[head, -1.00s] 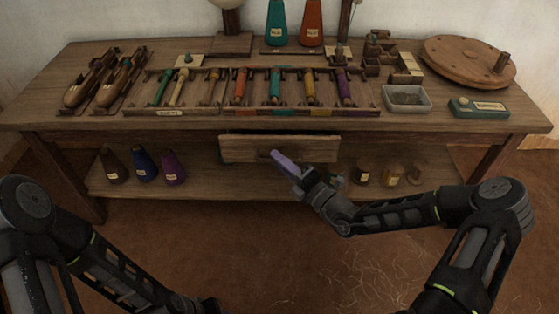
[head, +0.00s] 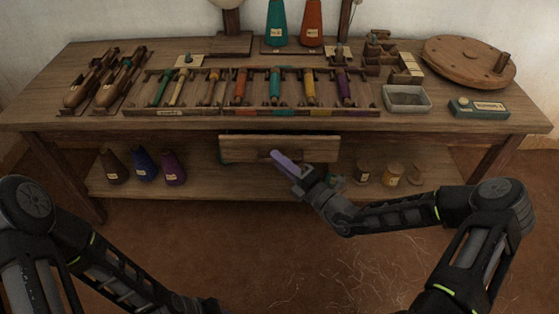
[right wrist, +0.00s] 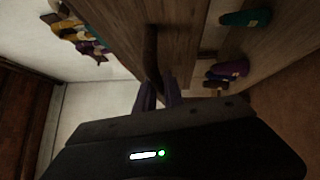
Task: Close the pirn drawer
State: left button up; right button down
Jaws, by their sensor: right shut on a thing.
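The pirn drawer (head: 240,150) has a plain wooden front and sits under the middle of the loom-side table's top. I cannot tell exactly how far out it stands. My right gripper (head: 279,157) is at the middle of the drawer front, its purple fingers shut on the drawer's handle. The fingers mostly hide the handle in the head view. In the right wrist view the handle (right wrist: 151,50) shows as a dark wooden bar just beyond the fingers (right wrist: 158,95). My left forearm shows at bottom left, but its gripper is out of view.

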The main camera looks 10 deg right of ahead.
aim_at(281, 151)
dwell(0.3)
jog(key=w, duration=0.2)
jog(key=w+d, duration=0.1)
jog(key=w, duration=0.1)
jog(key=shift+p, duration=0.3)
jog(key=shift+w+d, duration=0.1)
jog(key=c, duration=1.5)
grip_release()
jog(key=shift+o, duration=0.2)
jog(key=p+v, duration=0.2)
jog(key=v, duration=0.5)
jog(key=shift+s+d, duration=0.2)
jog(key=shift+s, duration=0.1)
jog(key=shift+f, duration=0.1)
